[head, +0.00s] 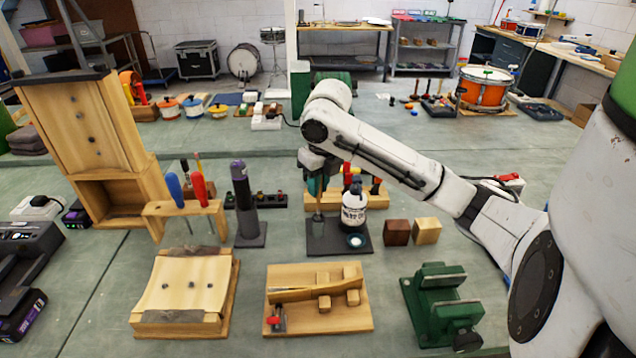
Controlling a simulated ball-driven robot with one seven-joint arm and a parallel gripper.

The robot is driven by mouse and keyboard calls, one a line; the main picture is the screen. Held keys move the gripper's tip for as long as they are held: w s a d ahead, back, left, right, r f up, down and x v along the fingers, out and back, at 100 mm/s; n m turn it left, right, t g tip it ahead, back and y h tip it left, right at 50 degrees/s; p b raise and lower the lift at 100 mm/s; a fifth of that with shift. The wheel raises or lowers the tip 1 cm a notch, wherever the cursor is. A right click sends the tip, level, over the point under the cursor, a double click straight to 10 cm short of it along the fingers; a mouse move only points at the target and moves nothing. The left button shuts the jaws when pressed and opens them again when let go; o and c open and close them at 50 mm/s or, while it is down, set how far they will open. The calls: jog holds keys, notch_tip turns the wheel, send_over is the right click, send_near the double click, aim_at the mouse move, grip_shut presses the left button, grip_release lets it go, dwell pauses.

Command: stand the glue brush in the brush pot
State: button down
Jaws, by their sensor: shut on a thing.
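My gripper (317,178) points down over the dark tray (343,248) in the middle of the bench. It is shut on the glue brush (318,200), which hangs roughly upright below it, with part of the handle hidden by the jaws. The brush's lower end is over or inside a small grey brush pot (318,228) at the tray's left side; I cannot tell how deep it reaches. A white glue bottle (353,209) with a dark top stands just right of the brush, with a small round lid (356,240) in front of it.
A dark post (246,205) and a wooden rack (190,208) with red and blue screwdrivers stand to the left. Two wooden blocks (397,232) are right of the tray. A wooden jig (318,300) and a green vice (440,305) lie in front.

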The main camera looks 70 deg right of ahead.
aim_at(318, 199)
jog(key=shift+f+b, duration=1.95)
jog(key=shift+f, duration=0.45)
jog(key=c, duration=1)
grip_release()
jog(key=r, duration=0.3)
jog(key=s+r, duration=0.1)
jog(key=r, duration=0.3)
jog(key=a+r, duration=0.1)
jog(key=r, duration=0.2)
jog(key=shift+s+r+p, duration=0.25)
jog(key=shift+r+p, duration=0.05)
jog(key=shift+r, duration=0.1)
